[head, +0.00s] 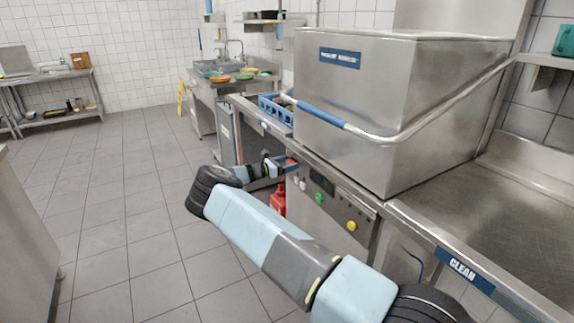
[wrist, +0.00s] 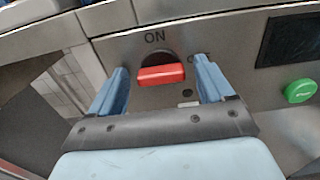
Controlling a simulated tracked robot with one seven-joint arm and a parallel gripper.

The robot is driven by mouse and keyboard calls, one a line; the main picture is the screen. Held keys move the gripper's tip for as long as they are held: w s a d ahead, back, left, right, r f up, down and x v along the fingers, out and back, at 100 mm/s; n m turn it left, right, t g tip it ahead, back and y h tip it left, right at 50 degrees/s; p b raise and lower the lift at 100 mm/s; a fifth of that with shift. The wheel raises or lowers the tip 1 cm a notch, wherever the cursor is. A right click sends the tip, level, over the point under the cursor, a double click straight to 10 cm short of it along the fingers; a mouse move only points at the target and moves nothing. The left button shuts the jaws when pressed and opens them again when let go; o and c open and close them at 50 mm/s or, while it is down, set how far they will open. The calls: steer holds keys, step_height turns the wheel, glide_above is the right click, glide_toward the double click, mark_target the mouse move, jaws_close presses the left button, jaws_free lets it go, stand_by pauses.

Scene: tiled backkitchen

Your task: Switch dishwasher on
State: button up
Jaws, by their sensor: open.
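The dishwasher (head: 400,90) is a large steel hood machine on the right, its hood down over the counter. Its front control panel (head: 318,183) carries a red switch (wrist: 161,77), a dark display (wrist: 292,40) and a green button (wrist: 299,91). In the wrist view, the switch is a red bar lying roughly level below the "ON" label; a second label to its right is partly hidden by a finger. My gripper (wrist: 160,68) is open, its blue fingers on either side of the switch with gaps showing. In the head view, my gripper (head: 277,166) is at the panel's left end.
A yellow button (head: 351,226) is farther right on the panel. A blue rack (head: 277,110) stands left of the hood. A red container (head: 278,201) is under the counter behind my arm. Open tiled floor (head: 130,190) lies left.

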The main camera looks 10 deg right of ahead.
steer(key=shift+c, duration=0.4)
steer(key=c, duration=1)
steer(key=shift+o, duration=0.2)
steer(key=m, duration=0.9)
steer(key=shift+s, duration=0.1)
steer(key=shift+s+f+m, duration=0.1)
steer(key=shift+f+m, duration=0.1)
steer(key=shift+m, duration=2.05)
steer(key=shift+s+f+m, duration=0.1)
steer(key=shift+f+m, duration=0.05)
steer(key=shift+m, duration=2.1)
